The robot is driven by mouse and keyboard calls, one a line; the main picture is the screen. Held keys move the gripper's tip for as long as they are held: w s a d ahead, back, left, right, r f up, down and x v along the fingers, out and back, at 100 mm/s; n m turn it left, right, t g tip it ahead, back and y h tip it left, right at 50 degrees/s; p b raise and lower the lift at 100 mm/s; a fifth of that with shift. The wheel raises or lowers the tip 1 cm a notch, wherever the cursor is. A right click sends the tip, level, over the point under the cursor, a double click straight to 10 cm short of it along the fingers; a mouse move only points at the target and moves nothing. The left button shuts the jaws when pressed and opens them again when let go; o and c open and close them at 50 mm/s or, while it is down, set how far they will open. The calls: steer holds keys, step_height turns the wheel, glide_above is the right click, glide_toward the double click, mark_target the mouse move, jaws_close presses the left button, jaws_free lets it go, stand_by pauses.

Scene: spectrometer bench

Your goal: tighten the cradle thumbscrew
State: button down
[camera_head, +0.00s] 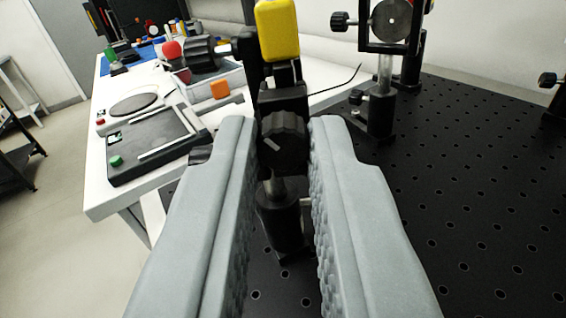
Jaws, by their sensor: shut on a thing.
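The cradle thumbscrew (284,138) is a black ribbed knob with a pale mark on its face. It sits near the middle of the view, on the front of a black cradle block (284,98). My gripper (282,140) has one grey finger on each side of the knob, and it is shut on it at the fingertips. A yellow-capped part (278,30) stands upright in the cradle above the knob. The post holder (280,215) below shows between the fingers.
A black breadboard (460,180) with holes spreads to the right. A framed optic mount (385,60) on a post stands behind right. On the left, a white table (98,195) bears a black balance-like device (150,150), an orange block (220,89) and several other items.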

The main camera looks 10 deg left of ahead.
steer(key=shift+f, duration=0.15)
stand_by(0.4)
steer(key=c, duration=1.4)
jaws_free()
steer(key=shift+s, duration=0.1)
steer(key=s, duration=0.5)
steer(key=s+d, duration=0.1)
steer(key=s, duration=1.1)
steer(key=shift+s+d, duration=0.1)
steer(key=shift+d, duration=0.1)
